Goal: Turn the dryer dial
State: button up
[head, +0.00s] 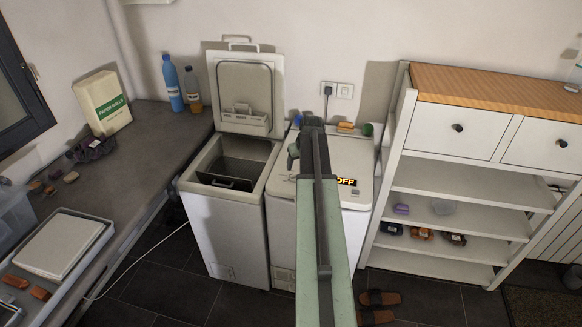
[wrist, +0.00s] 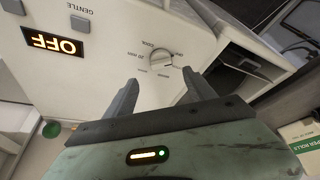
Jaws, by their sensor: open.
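The dryer dial (wrist: 160,58) is a round, light knob with a grip ridge. Small printed labels, one reading 20 min, surround it on the white top panel in the wrist view. My gripper (wrist: 160,78) is open, its two dark fingers apart on either side below the dial in the picture. Nothing is between the fingers, and I cannot tell whether they touch the panel. A lit OFF display (wrist: 54,43) is left of the dial. In the head view, my arm reaches over the closed right machine (head: 283,238) and hides the dial; the OFF display (head: 347,181) shows there.
The left machine (head: 222,232) stands close beside it with its lid (head: 245,85) raised. Blue and amber bottles (head: 172,84) stand on the dark counter (head: 150,165) at left. A white shelf unit (head: 440,265) is at right. A green ball-like item (head: 367,129) sits at the machine's back edge.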

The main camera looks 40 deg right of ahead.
aim_at(293, 175)
jog(key=b+x, duration=0.7)
jog(key=x, duration=0.1)
jog(key=shift+w+a, duration=0.1)
jog(key=shift+r, duration=0.1)
jog(key=c, duration=1.3)
jog(key=shift+d, duration=0.25)
jog(key=shift+c, duration=0.4)
jog(key=shift+a, duration=0.3)
jog(key=m, duration=0.1)
jog(key=m+h, duration=0.1)
jog(key=m, duration=0.1)
jog(key=shift+a+g, duration=0.2)
jog(key=shift+g, duration=0.1)
jog(key=m, duration=0.2)
jog(key=m+g+h, duration=0.1)
jog(key=m, duration=0.1)
jog(key=m+g, duration=0.1)
jog(key=m, duration=0.1)
jog(key=shift+w+a+m, duration=0.3)
jog(key=shift+w+m, duration=0.1)
